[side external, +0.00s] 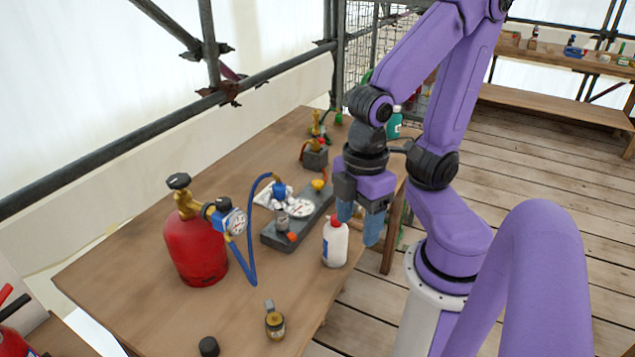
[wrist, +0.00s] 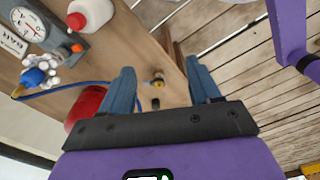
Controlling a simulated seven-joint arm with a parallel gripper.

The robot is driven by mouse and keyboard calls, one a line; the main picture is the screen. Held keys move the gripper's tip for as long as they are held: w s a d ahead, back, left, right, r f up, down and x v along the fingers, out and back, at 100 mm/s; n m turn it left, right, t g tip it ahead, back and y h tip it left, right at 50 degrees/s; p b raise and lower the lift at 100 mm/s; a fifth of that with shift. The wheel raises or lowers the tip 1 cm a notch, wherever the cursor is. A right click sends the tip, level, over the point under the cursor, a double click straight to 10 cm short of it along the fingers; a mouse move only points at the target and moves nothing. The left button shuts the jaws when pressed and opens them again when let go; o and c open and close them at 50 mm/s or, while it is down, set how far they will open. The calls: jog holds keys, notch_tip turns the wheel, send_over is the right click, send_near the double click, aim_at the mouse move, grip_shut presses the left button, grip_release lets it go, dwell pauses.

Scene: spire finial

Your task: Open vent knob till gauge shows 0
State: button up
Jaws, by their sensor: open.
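A grey block (side external: 276,236) on the wooden table carries a white-faced gauge (side external: 300,208), a blue valve (side external: 281,191), a small orange-red knob (side external: 292,237) and a yellow knob (side external: 319,184). Which one is the vent knob I cannot tell. In the wrist view the gauge (wrist: 27,24) is partly cut off at top left, with the orange knob (wrist: 77,47) beside it; its reading is too small to tell. My gripper (side external: 360,219) is open and empty, pointing down above the table's right edge, right of the block. It also shows in the wrist view (wrist: 160,72).
A white bottle with a red cap (side external: 335,243) stands close below my gripper. A red cylinder (side external: 197,248) with its own gauge (side external: 236,221) stands left, joined by a blue hose (side external: 250,240). A brass fitting (side external: 275,324) and black cap (side external: 208,346) lie in front.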

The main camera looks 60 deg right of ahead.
jog(key=w+d+r+m, duration=0.1)
jog(key=w+d+m, duration=0.1)
jog(key=w+m, duration=0.75)
jog(key=m, duration=1.8)
send_over(318, 182)
jog(key=f, duration=0.1)
notch_tip(318, 182, down, 17)
jog(key=shift+f, duration=0.1)
jog(key=shift+c, duration=0.4)
jog(key=c, duration=1)
